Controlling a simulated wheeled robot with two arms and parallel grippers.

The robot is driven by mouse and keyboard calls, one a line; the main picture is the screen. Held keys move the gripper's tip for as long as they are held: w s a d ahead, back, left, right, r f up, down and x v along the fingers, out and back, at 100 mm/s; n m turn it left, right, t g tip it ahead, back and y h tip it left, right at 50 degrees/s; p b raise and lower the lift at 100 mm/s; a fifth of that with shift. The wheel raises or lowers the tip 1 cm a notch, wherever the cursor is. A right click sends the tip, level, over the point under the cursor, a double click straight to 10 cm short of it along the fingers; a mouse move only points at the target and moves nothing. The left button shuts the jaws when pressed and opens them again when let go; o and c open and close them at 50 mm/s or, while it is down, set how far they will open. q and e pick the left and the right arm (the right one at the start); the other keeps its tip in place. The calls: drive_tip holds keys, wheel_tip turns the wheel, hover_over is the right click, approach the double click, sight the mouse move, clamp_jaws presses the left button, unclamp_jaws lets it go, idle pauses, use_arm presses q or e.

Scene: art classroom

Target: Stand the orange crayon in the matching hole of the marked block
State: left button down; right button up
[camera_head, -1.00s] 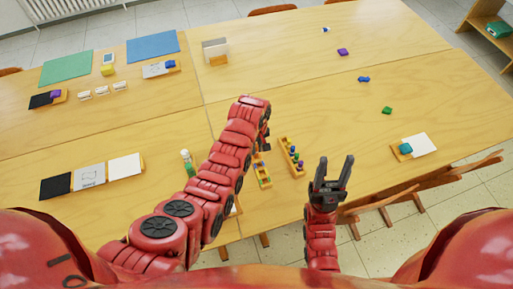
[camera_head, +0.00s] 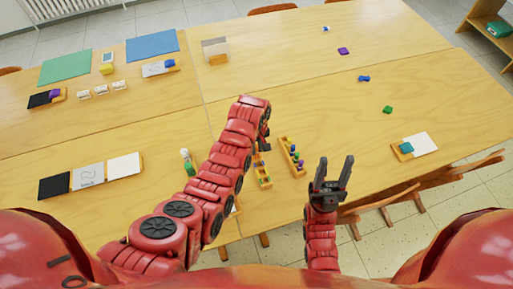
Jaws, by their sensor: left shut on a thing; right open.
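Two narrow wooden blocks stand side by side near the table's front edge: a left block (camera_head: 261,166) and a right block (camera_head: 288,148), each with several small coloured pieces in it. Which one is marked is too small to tell. My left gripper (camera_head: 264,142) points down at the far end of the left block, mostly hidden by its own red arm. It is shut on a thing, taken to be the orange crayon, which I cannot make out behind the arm. My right gripper (camera_head: 332,172) is open and empty, right of the blocks, fingers pointing away from me.
A green-and-white bottle-like item (camera_head: 188,160) stands left of my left arm. A white card with a wooden holder (camera_head: 415,147) lies at the right. Small blue (camera_head: 364,78), green (camera_head: 388,109) and purple (camera_head: 343,51) pieces lie apart. The table's middle is mostly clear.

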use_arm(q)
drive_tip(key=shift+f+b, duration=1.1)
drive_tip(key=shift+b, duration=0.1)
idle(1.3)
idle(0.3)
drive_tip(key=c, duration=0.7)
unclamp_jaws()
drive_tip(key=shift+o, duration=1.1)
drive_tip(key=shift+r, duration=0.1)
drive_tip(key=shift+r+p, duration=0.7)
drive_tip(key=shift+r, duration=2.25)
